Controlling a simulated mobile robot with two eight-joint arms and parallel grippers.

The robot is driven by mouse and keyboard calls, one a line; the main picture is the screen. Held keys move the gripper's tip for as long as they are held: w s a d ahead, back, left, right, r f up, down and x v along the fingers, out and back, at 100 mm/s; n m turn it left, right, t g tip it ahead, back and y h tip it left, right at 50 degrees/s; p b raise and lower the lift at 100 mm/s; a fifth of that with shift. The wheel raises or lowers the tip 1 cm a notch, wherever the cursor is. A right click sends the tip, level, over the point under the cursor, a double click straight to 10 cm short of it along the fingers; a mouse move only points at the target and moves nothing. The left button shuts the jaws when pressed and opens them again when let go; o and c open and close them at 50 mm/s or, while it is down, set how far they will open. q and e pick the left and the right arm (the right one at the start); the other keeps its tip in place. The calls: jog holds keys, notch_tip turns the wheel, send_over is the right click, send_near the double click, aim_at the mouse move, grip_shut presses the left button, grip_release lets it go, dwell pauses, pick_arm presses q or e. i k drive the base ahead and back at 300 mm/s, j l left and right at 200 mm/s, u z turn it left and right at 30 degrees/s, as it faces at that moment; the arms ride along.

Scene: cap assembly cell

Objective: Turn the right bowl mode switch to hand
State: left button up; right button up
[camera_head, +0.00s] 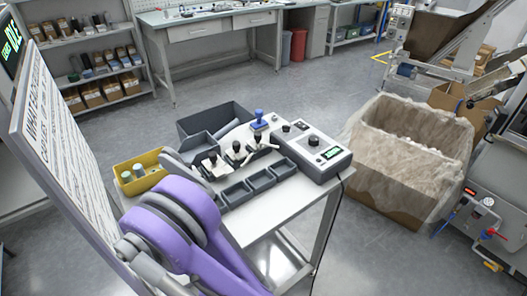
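I cannot make out a right bowl or a switch marked hand in the camera_head view. A small control box (401,14) with knobs or buttons stands at the top right beside tilted machinery; its labels are too small to read. A panel (478,205) at the lower right edge carries a red display, a round gauge and a red valve handle. A grey box (319,153) with a black knob and a green display lies on the small white table. A purple and grey part of my arm fills the lower left; neither gripper shows.
A text board (62,150) blocks the left. Open floor (250,90) lies behind the table.

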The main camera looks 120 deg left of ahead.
aim_at(285, 130)
jog(key=u, duration=0.4)
jog(key=k+l+u, duration=0.1)
jog(key=u, duration=0.3)
jog(key=l+u, duration=0.1)
jog(key=u, duration=0.3)
jog(key=k+u, duration=0.1)
jog(key=u, duration=0.3)
jog(key=i+j+u, duration=0.1)
jog(key=u, duration=1.7)
jog(key=i+l+u, duration=0.35)
jog(key=i+l, duration=0.05)
jog(key=l, duration=0.1)
